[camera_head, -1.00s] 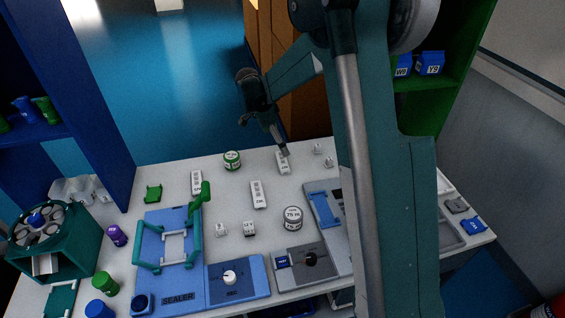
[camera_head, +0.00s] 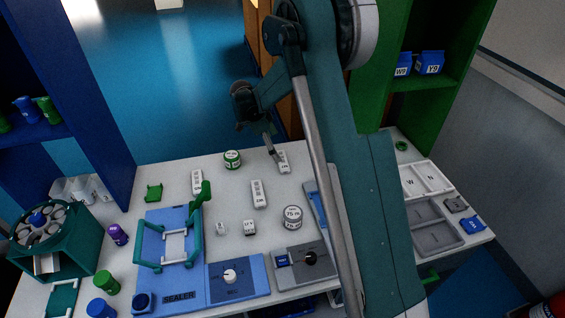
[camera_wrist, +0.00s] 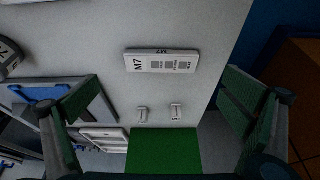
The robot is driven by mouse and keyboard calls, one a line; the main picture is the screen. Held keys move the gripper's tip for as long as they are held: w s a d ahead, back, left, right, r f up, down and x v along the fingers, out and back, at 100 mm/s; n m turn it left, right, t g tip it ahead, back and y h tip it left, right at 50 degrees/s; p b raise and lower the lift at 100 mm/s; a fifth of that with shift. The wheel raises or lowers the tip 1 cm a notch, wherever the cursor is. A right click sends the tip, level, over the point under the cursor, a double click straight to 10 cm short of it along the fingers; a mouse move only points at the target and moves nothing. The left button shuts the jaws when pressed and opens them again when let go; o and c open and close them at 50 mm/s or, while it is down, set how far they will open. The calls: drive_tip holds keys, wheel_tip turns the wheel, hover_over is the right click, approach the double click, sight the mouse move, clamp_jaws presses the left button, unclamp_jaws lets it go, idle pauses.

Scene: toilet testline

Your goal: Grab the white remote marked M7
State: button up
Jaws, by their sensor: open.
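The white remote marked M7 (camera_wrist: 162,62) lies flat on the white table in the wrist view, ahead of my fingers. In the head view the remote (camera_head: 284,162) lies near the table's back edge, partly behind my gripper (camera_head: 273,158). In the wrist view my gripper (camera_wrist: 160,120) is open and empty, with green-padded fingers wide apart at left and right. The remote is between and beyond the fingers; I cannot tell the exact height above it. Two other white remotes, one in the middle (camera_head: 259,194) and one at the left (camera_head: 196,182), lie on the table.
A green-lidded round container (camera_head: 232,159) stands left of the M7 remote. A grey round container marked 75 m (camera_head: 292,217) stands nearer. The blue sealer (camera_head: 180,287) fills the front left.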

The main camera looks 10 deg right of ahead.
drive_tip(key=shift+x, duration=1.2)
drive_tip(key=shift+b+x, duration=0.6)
drive_tip(key=shift+x, duration=2)
drive_tip(key=shift+w, duration=0.1)
drive_tip(key=c, duration=0.9)
